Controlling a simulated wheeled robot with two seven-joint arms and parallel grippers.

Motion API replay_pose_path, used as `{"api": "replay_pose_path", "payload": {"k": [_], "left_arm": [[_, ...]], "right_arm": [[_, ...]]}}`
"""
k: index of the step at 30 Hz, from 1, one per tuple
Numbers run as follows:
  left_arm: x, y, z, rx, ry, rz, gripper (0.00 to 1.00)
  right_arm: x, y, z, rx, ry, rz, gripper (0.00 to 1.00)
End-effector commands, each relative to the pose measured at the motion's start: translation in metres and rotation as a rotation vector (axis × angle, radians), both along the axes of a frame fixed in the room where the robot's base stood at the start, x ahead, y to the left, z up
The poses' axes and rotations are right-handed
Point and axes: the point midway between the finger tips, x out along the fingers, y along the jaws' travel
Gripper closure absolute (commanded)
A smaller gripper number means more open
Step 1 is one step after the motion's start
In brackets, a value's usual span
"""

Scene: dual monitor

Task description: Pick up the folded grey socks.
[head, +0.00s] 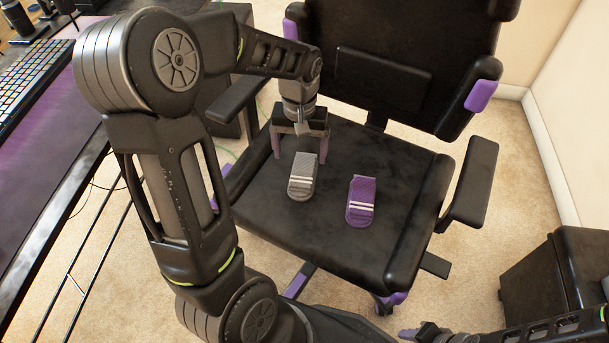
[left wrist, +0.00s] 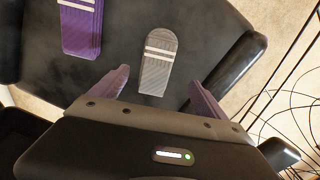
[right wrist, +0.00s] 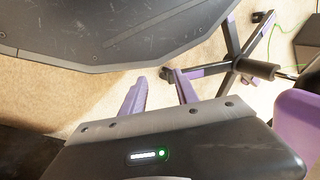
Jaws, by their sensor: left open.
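The folded grey socks (head: 302,178), with white stripes, lie on the black chair seat (head: 260,210). My left gripper (head: 298,155) is above the seat at the back end of the grey socks, its fingers spread and empty. In the left wrist view the grey socks (left wrist: 157,62) lie ahead of and between the open purple fingers (left wrist: 155,88), apart from them. My right gripper shows at the lower right of the head view; in the right wrist view its purple fingers (right wrist: 160,92) are apart with nothing between them.
Folded purple socks (head: 360,200) with white stripes lie right of the grey ones, and also show in the left wrist view (left wrist: 82,28). The chair's armrests (head: 470,180) and backrest (head: 400,60) bound the seat. A desk with a keyboard (head: 30,85) stands at left.

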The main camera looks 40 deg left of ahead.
Motion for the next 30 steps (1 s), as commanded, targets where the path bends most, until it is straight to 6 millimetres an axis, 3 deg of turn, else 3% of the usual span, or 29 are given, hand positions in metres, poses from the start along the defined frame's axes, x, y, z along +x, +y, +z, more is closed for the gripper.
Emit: {"api": "replay_pose_path", "payload": {"k": [4,12,22,30], "left_arm": [[0.000,0.000,-0.002,0.000,0.000,0.000,0.15],[0.000,-0.001,-0.026,0.000,0.000,0.000,0.15],[0.000,-0.001,-0.029,0.000,0.000,0.000,0.15],[0.001,-0.006,-0.066,-0.001,0.003,-0.001,0.15]], "right_arm": [[0.000,0.000,-0.001,0.000,0.000,0.000,0.64],[0.002,-0.002,-0.010,-0.003,-0.003,-0.005,0.64],[0.002,-0.002,-0.010,-0.004,-0.004,-0.005,0.64],[0.006,-0.007,-0.030,-0.010,-0.011,-0.016,0.64]]}}
